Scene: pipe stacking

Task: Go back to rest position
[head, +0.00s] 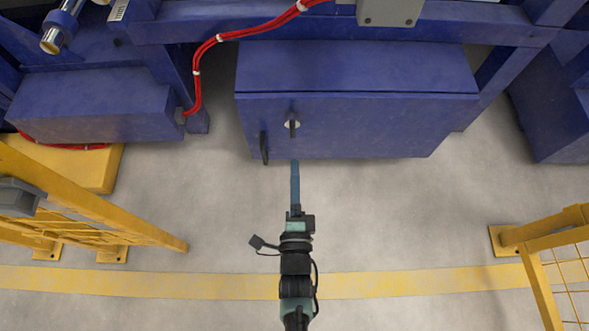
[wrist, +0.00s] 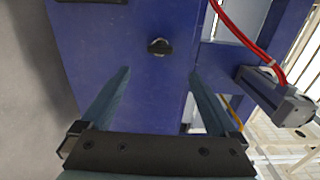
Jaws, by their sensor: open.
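My gripper (head: 295,185) reaches forward from the bottom of the head view, in front of the blue cabinet (head: 350,130). In the wrist view my gripper (wrist: 160,75) shows two blue-grey fingers spread wide apart with nothing between them. A black knob (wrist: 159,47) on the cabinet face (wrist: 150,90) appears beyond the fingers. In the head view the gripper's tips lie just below the cabinet's lower edge in the picture. I cannot tell whether they touch the cabinet. No pipe is in the gripper.
Yellow fence frames stand at left (head: 90,205) and right (head: 545,230). A red cable (head: 215,40) runs along the blue structure above. A black handle (head: 264,148) sticks out from the cabinet. Grey floor with a yellow stripe (head: 180,285) is clear around my arm.

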